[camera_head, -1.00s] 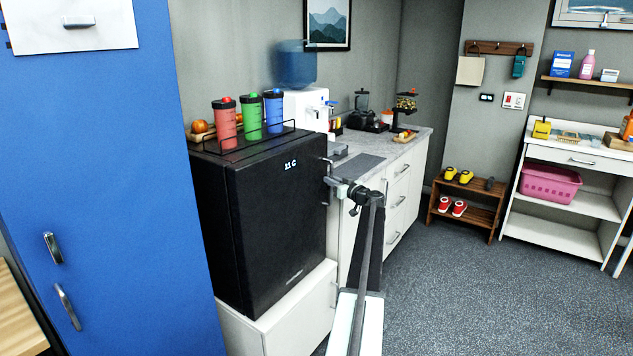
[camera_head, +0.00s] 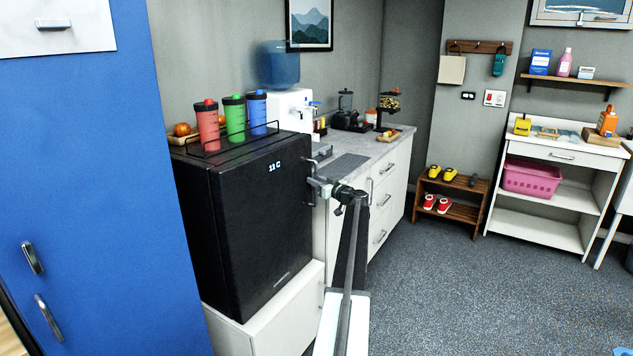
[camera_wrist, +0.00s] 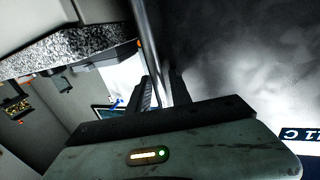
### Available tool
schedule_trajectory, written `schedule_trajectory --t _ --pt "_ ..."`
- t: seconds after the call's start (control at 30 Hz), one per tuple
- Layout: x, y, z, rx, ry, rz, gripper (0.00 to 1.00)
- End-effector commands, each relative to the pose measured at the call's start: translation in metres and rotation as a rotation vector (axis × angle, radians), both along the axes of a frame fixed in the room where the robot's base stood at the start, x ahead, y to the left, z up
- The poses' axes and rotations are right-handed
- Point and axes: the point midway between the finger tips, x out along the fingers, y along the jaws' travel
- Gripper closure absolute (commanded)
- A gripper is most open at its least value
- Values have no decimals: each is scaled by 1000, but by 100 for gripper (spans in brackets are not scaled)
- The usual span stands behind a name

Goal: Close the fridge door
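The black fridge (camera_head: 250,225) stands on a low white cabinet, with a lit temperature display at the top of its door. The door looks shut or nearly shut in the head view; I cannot tell whether a small gap remains. The door's handle (camera_head: 310,195) is on its right edge. My gripper (camera_head: 318,187) is at the handle's upper part. In the wrist view the handle bar (camera_wrist: 149,45) runs down between my gripper's two dark fingers (camera_wrist: 163,90), which look closed around it. The dark door face (camera_wrist: 240,60) fills the right side there.
Three shaker bottles (camera_head: 233,118) stand in a rack on the fridge top. A blue locker (camera_head: 90,190) is close on the left. A counter with white drawers (camera_head: 385,205) continues right of the fridge. The grey floor (camera_head: 450,300) is open to the right.

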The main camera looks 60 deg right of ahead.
Motion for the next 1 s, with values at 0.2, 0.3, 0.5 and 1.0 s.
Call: schedule_trajectory --t 0.2,0.3,0.5,1.0 --pt "-5 7 -1 -1 1 8 66" --pt "-20 12 0 0 1 5 66" --pt "-59 25 0 0 0 0 66" --pt "-73 29 0 1 -1 1 66"
